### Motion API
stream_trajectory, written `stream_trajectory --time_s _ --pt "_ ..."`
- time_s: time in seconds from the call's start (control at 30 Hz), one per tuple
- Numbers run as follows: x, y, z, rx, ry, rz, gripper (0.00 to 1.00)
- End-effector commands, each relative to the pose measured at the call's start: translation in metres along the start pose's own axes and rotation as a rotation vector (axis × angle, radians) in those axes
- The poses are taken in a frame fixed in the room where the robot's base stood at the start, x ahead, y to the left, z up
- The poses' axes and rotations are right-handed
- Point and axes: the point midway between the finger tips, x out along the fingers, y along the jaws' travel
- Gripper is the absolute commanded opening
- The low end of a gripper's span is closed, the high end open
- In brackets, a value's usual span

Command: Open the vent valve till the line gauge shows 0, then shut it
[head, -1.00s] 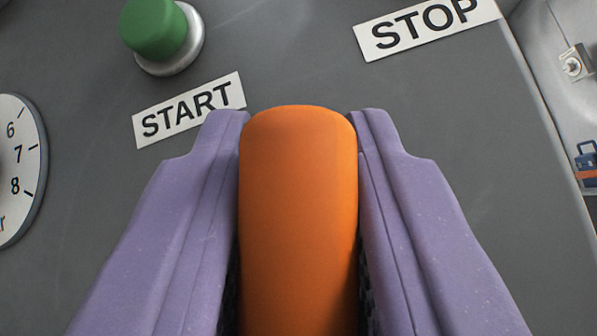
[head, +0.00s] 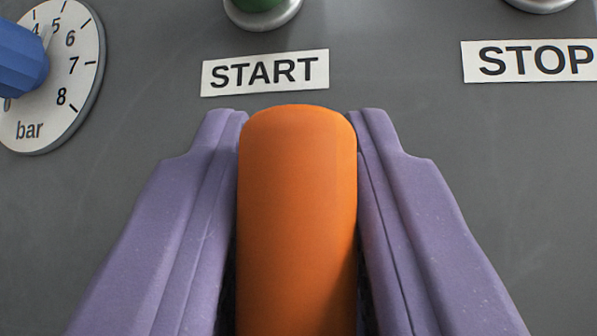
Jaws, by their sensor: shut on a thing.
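My gripper (head: 299,115) has its two purple fingers on either side of an orange handle (head: 298,220) and is shut on it. The handle has a rounded far end and fills the space between the fingers. Its base, and whatever it turns, are hidden, and no label for it shows, so I cannot tell from this view alone that it is the vent valve. No line gauge can be made out.
A grey panel fills the background. A dial (head: 75,75) marked in bar, with a blue knob (head: 18,58), is at upper left. A START label (head: 265,72) sits below a green button (head: 258,4); a STOP label (head: 530,61) is at right.

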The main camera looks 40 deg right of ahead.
Motion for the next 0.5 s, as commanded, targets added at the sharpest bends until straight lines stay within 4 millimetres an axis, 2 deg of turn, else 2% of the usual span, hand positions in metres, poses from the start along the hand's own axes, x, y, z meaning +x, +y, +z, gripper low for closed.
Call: stream_trajectory --time_s 0.07,0.1,0.2,0.5 --pt "-0.0007 -0.0007 0.0007 -0.001 -0.003 -0.003 0.0" --pt "-0.0007 -0.0007 0.0007 -0.001 -0.003 -0.003 0.29" --pt "-0.0005 -0.0006 0.0005 -0.001 -0.002 -0.002 0.47" --pt "-0.0028 -0.0005 0.0003 0.0 -0.001 -0.002 0.47"
